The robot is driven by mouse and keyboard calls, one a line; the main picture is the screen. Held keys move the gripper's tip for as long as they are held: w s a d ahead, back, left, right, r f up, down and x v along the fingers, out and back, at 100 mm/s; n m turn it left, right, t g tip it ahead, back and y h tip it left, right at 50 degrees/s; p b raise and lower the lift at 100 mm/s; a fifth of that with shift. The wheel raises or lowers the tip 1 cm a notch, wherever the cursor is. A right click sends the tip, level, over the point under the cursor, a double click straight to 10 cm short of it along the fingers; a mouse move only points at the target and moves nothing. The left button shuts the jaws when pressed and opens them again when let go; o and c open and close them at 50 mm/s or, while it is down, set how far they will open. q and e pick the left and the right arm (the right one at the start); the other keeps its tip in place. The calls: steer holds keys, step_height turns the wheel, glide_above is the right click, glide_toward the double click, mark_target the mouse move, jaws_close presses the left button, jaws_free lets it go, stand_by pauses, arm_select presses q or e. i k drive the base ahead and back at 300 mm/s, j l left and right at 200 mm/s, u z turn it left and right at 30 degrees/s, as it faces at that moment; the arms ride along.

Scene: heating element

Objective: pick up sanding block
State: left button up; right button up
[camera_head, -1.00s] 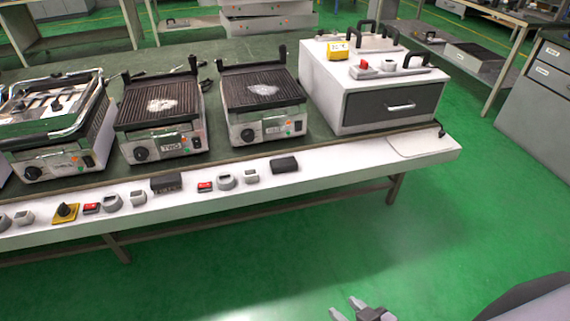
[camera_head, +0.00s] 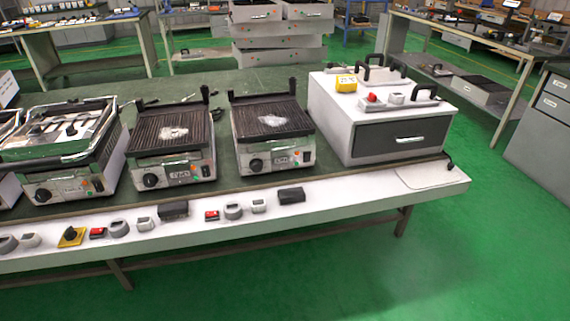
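No object is clearly recognisable as a sanding block. Two small dark blocks lie on the white front ledge of the table: one dark block (camera_head: 291,195) near the right end of the row, and another dark block (camera_head: 173,210) further left, below the middle grill. They are too small to tell what they are. Neither of my grippers shows in the view.
Several grills stand on the table, including a right grill (camera_head: 272,132) and a middle grill (camera_head: 172,150). A white cabinet (camera_head: 328,120) with a dark drawer stands at the right end. Knobs and red switches line the white ledge (camera_head: 350,189). Green floor in front is clear.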

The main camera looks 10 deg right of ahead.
mark_target(293, 195)
steer(key=i+j, duration=0.2)
steer(key=i, duration=0.3)
steer(key=i+j+z, duration=0.1)
steer(key=i, duration=0.35)
steer(key=i+j, duration=0.35)
steer(key=i, duration=0.15)
